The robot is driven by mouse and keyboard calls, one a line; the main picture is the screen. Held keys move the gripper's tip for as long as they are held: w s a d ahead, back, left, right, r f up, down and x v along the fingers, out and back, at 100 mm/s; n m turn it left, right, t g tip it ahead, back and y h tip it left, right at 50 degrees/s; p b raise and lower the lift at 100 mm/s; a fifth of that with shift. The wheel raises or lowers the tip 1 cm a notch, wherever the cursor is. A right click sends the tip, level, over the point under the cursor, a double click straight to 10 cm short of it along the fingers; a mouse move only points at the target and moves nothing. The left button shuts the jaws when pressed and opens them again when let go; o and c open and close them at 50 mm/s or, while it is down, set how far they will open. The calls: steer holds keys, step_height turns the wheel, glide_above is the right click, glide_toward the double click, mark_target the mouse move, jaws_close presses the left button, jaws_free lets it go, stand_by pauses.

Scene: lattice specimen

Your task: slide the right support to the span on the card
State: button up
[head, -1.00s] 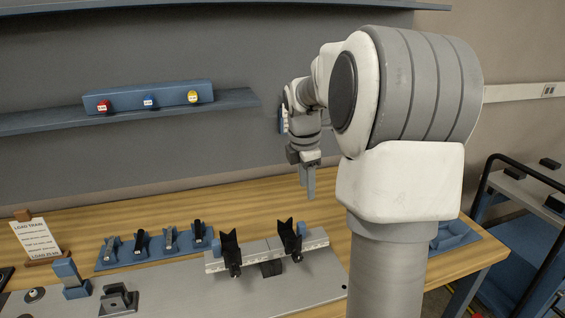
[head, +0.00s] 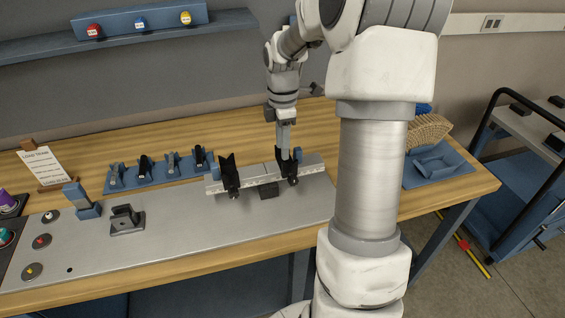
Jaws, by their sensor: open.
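The right support (head: 292,179) is a black V-shaped piece standing near the right end of the silver rail (head: 313,165). The left support (head: 229,178) is a similar black piece toward the rail's left end. My gripper (head: 286,152) points down at the top of the right support, with its fingers open and partly overlapping the support; I cannot tell whether they touch it. The card (head: 41,166) stands in a wooden holder at the far left of the bench; its lines are too small to read.
The rail sits on a grey plate (head: 180,235). A blue rack (head: 160,177) with several dark clamps lies behind it. A blue upright block (head: 80,201) and a dark bracket (head: 126,219) stand left. A blue tray (head: 440,168) and a lattice piece (head: 428,132) lie right.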

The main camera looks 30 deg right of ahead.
mark_target(283, 163)
step_height(283, 163, down, 7)
steer(key=shift+r, duration=0.2)
jaws_close()
stand_by(0.3)
stand_by(1.2)
